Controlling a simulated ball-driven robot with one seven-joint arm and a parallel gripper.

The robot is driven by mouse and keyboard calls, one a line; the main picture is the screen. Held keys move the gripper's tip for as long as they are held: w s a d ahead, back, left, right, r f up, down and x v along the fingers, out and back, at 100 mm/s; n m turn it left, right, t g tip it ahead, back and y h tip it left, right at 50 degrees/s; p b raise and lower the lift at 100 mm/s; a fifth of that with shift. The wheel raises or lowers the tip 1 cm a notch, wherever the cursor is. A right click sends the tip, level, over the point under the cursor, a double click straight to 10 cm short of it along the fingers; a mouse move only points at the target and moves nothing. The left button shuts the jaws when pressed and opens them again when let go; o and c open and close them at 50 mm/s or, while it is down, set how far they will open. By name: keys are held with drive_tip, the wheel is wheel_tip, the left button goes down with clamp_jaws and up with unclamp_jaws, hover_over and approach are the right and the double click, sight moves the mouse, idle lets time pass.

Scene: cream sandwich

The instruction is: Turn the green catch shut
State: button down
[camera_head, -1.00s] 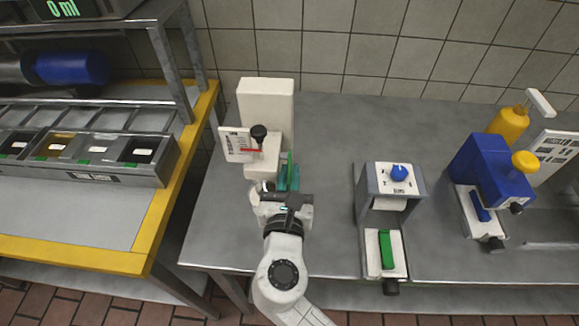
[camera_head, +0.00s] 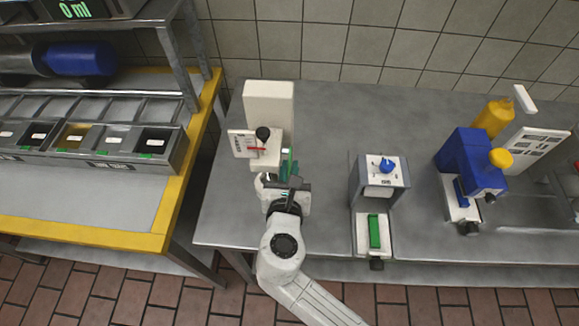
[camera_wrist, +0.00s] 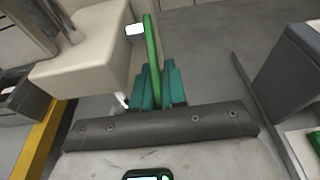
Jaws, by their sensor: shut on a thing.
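The green catch (camera_wrist: 152,50) is a thin upright green plate in the wrist view. It stands beside a white machine (camera_head: 268,105), which has a black knob (camera_head: 263,134) and a red pointer. In the head view the catch (camera_head: 290,155) is small and partly hidden by my gripper. My gripper (camera_wrist: 156,80) has teal fingers on either side of the catch's lower part and is shut on it. In the head view my gripper (camera_head: 288,168) is in front of the white machine. The catch's lower end is hidden between the fingers.
A grey machine (camera_head: 362,185) with a blue knob and a green block (camera_head: 374,231) stands right of my gripper. A blue machine (camera_head: 472,165) stands farther right. A yellow-edged table (camera_head: 170,200) with bins is at left. The counter between the white and grey machines is clear.

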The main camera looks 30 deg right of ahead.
drive_tip(key=c, duration=1.3)
unclamp_jaws()
drive_tip(key=shift+o, duration=0.2)
drive_tip(key=b+v, duration=0.1)
drive_tip(key=v, duration=0.9)
drive_tip(key=shift+s+a+r, duration=0.15)
drive_tip(key=shift+s+a, duration=0.05)
drive_tip(key=shift+s, duration=0.1)
